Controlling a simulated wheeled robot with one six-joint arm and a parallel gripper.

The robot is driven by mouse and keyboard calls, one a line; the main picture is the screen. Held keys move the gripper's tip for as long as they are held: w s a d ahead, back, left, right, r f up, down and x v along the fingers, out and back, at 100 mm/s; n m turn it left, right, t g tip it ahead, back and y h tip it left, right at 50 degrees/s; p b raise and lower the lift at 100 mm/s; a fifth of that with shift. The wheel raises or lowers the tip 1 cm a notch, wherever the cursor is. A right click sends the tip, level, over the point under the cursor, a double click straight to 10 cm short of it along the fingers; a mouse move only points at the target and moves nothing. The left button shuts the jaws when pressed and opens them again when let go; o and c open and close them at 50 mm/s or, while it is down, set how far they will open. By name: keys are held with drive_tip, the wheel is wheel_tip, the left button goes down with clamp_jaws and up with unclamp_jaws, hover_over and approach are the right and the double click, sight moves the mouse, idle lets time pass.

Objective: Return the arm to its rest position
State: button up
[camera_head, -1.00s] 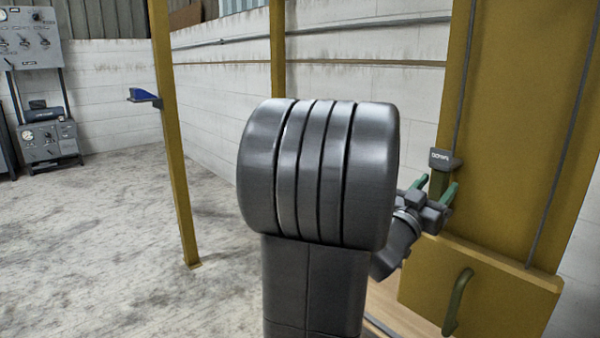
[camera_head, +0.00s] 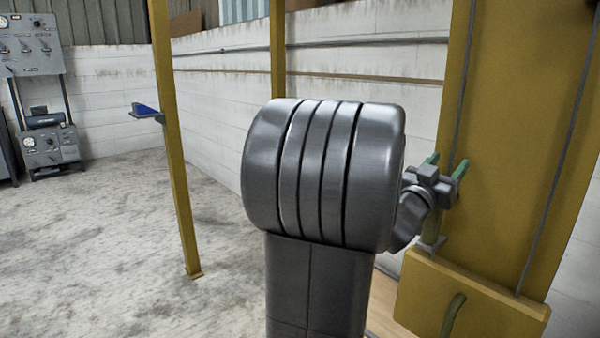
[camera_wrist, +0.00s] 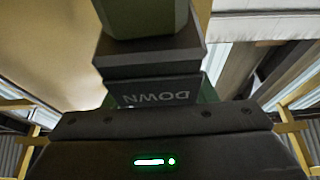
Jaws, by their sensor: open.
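My gripper (camera_head: 448,163) is open, with its two green fingertips pointing up to the right in front of a yellow panel (camera_head: 510,150). A dark block marked DOWN (camera_wrist: 160,92) sits directly ahead of it in the wrist view, upside down, with an olive faceted piece (camera_wrist: 148,18) beyond. The green fingers show only partly at the block's sides; I cannot tell if they touch it. In the head view, a green upright piece with a grey lower end (camera_head: 433,243) shows just below my gripper. My own arm link fills the middle and hides what is behind.
A lower yellow panel with a curved olive handle (camera_head: 454,318) is at the lower right. Grey gauge consoles (camera_head: 45,140) stand far left. The floor between is clear.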

wheel_tip(320, 180, up, 40)
drive_tip(key=p, duration=3)
drive_tip(key=shift+p, duration=0.35)
drive_tip(key=shift+f, duration=0.1)
